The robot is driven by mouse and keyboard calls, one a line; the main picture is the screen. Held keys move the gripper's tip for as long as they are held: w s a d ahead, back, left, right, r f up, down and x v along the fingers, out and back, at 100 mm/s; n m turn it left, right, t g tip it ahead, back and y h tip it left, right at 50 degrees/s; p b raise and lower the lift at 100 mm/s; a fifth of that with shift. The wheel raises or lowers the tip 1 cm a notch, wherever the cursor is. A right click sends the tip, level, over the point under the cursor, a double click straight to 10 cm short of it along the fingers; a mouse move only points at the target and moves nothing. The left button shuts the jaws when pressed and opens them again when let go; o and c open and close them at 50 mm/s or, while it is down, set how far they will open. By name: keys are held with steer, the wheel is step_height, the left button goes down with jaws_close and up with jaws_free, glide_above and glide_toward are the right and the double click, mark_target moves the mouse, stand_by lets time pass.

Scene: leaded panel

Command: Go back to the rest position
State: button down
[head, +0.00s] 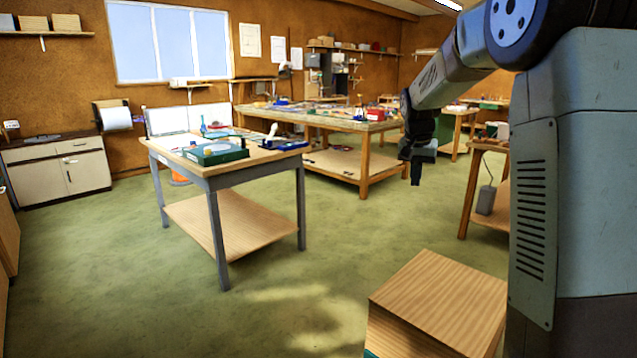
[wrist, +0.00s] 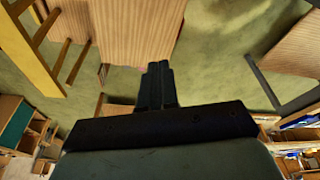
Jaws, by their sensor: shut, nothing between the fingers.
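My gripper (head: 416,181) hangs at the end of my raised arm at the right of the head view, pointing down over open floor. In the wrist view my gripper (wrist: 158,68) has its two fingers together with nothing between them. It touches nothing.
A grey-legged table (head: 250,176) with a green device (head: 215,153) stands left of my gripper. A long wooden workbench (head: 340,122) with many items is behind. A wooden block-like top (head: 440,295) is in the near foreground. Green floor (head: 270,285) lies clear between them.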

steer(key=s+a+r+n+t+y, duration=0.1)
steer(key=s+r, duration=0.2)
steer(key=s, duration=0.7)
steer(key=s+r+n+t, duration=0.1)
steer(key=s+r, duration=0.3)
steer(key=s, duration=0.6)
steer(key=s+a+f+n, duration=0.1)
steer(key=s+f, duration=0.1)
steer(key=s, duration=0.7)
steer(key=s+a+f+n+t, duration=0.1)
steer(key=s+f, duration=0.1)
steer(key=s, duration=0.7)
steer(key=shift+s+f+n, duration=0.2)
steer(key=shift+s+n, duration=0.15)
steer(key=shift+n, duration=0.05)
steer(key=shift+s, duration=0.1)
